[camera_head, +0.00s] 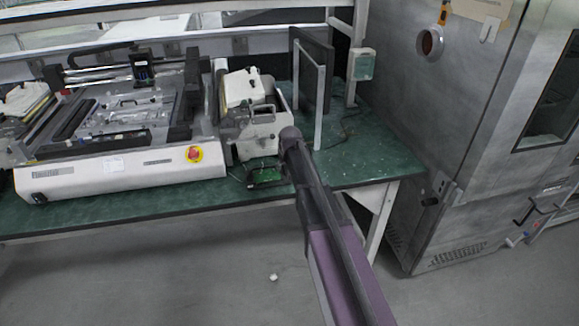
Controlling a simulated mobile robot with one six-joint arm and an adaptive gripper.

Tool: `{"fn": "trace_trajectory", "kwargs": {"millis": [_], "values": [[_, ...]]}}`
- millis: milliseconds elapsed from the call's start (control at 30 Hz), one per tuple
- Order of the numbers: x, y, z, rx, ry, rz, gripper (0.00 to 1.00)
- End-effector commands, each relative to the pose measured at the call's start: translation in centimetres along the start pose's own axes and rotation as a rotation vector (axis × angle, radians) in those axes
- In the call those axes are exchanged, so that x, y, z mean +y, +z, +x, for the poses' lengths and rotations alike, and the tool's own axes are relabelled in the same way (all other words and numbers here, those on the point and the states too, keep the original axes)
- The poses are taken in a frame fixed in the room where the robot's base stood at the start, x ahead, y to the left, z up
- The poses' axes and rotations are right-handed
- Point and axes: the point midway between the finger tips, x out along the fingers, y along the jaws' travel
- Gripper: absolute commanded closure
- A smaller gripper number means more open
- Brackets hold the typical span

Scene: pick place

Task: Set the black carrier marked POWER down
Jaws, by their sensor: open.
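My arm (340,255), purple and dark grey, reaches up from the bottom edge to the front of the green bench. Its dark far end (291,138) is in front of the right side of a small white machine. My gripper's fingers do not show past this end. No POWER marking can be read, so I cannot tell which thing is the black carrier. A small dark-edged green piece (265,177) lies on the bench just left of my arm, below the white machine. It looks apart from the arm.
A large white bench machine (120,175) with a red and yellow stop button (194,154) fills the left. The small white machine (262,132) and an upright dark panel (318,60) stand right of it. A steel cabinet (440,120) stands right. Green bench top (375,150) is free near it.

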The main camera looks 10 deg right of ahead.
Motion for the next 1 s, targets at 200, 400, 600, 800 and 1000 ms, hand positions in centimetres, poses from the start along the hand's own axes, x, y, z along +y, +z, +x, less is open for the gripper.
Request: {"fn": "trace_trajectory", "kwargs": {"millis": [200,400,600,800,1000], "values": [[0.0,-0.1,-2.0,0.000,0.000,0.000,0.47],[0.0,-0.1,-3.8,0.000,0.000,0.000,0.47],[0.0,-0.1,-5.6,0.000,0.000,0.000,0.47],[0.1,-0.1,-7.4,0.000,0.000,0.000,0.47],[0.1,-0.1,-9.2,0.000,0.000,0.000,0.47]]}}
